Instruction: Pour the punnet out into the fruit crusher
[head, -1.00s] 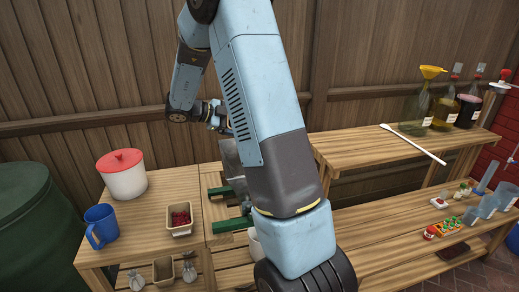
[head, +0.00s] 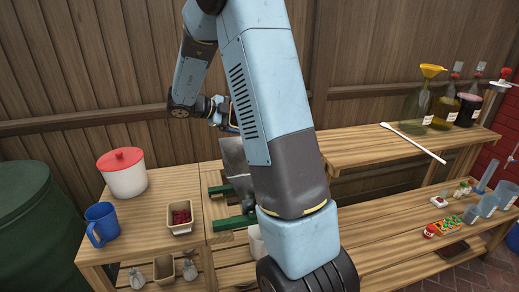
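A punnet (head: 180,229) of dark red fruit stands upright on the left table, with the fruit (head: 180,216) still inside it. The fruit crusher shows as a grey metal hopper (head: 233,157) on green bars (head: 234,223) at the table's right side; my arm hides part of it. My gripper (head: 232,127) is above and behind the hopper, well away from the punnet. It is small and partly hidden by my arm, so I cannot tell whether it is open or shut.
A white pot with a red lid (head: 127,177) and a blue jug (head: 101,224) stand left of the punnet. An empty punnet (head: 164,271) and grey sacks (head: 188,268) are on the lower shelf. Bottles (head: 444,108) and a long paddle (head: 412,143) are on the right shelf.

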